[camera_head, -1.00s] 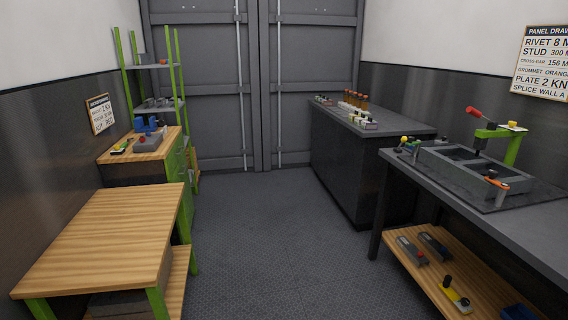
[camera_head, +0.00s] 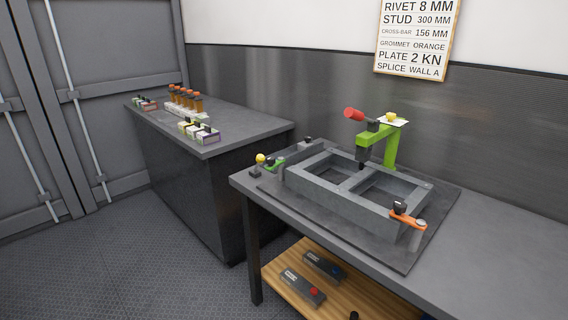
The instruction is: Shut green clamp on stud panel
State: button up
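A grey frame panel (camera_head: 318,198) with a cross-bar and two open bays lies on a dark mat on the workbench. A tall green bracket (camera_head: 390,150) with a red-ended handle (camera_head: 354,114) stands at its back side and reaches over it. A small green piece (camera_head: 275,164) with a yellow ball (camera_head: 261,158) sits at the panel's left end. I cannot tell which of the two is the green clamp, or whether either is shut. An orange clamp-like piece (camera_head: 408,222) sits at the panel's near right corner. My gripper is not in view.
The workbench (camera_head: 480,215) has a wooden lower shelf (camera_head: 285,262) holding dark tools. A dark cabinet (camera_head: 245,128) at left carries orange-topped bottles (camera_head: 186,97) and small boxes (camera_head: 198,130). A sign (camera_head: 418,40) hangs on the wall. Floor (camera_head: 150,255) at lower left is clear.

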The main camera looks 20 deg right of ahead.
aim_at(271, 161)
jog(key=i, duration=0.25)
jog(key=i+j, duration=0.5)
jog(key=i, duration=0.15)
jog(key=i+j+u, duration=0.1)
jog(key=i+j, duration=0.9)
jog(key=i, duration=0.25)
jog(key=i+j+u, duration=0.1)
jog(key=i+j, duration=0.4)
jog(key=i, duration=0.15)
